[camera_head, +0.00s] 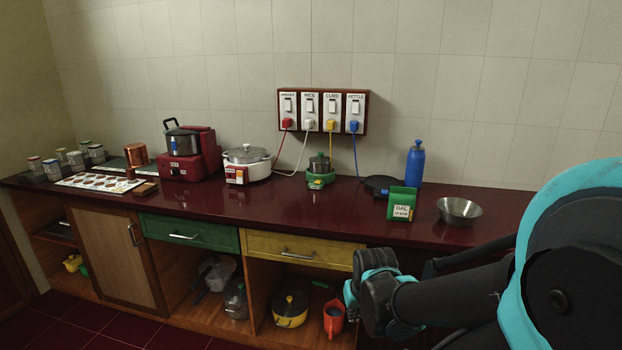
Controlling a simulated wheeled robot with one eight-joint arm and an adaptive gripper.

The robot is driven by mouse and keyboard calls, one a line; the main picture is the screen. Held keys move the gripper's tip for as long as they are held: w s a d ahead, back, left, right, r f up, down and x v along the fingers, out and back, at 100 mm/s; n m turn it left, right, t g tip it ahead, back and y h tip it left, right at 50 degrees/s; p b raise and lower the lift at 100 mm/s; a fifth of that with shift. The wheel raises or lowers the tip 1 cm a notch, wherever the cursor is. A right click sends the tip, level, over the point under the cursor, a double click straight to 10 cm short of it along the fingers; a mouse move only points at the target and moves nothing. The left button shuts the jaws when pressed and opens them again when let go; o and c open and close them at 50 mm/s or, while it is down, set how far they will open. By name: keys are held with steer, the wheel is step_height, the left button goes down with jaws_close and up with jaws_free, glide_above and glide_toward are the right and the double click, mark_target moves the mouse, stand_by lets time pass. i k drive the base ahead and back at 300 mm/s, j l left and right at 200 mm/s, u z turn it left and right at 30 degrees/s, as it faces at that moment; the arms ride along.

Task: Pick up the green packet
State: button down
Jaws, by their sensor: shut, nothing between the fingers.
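The green packet (401,204) stands upright on the dark red countertop, right of the middle, near the front edge. It has a white label reading "DAL" with a smaller line below. My dark and teal arm reaches in from the right, in front of the counter and below the packet. Its visible links are apart from the packet in the picture. I cannot make out the gripper's fingers; no part of my arm is seen touching the packet.
A steel bowl (460,211) stands right of the packet. A blue bottle (415,164) and a dark flat pan (381,186) are behind it. A small pot on a green base (320,180) stands to the left. Bare countertop (290,208) lies left of the packet.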

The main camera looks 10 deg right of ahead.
mark_target(402, 200)
steer(key=z, duration=1.1)
steer(key=i+j, duration=0.1)
steer(key=i, duration=0.3)
steer(key=i+z, duration=0.1)
steer(key=i, duration=0.35)
steer(key=j, duration=0.05)
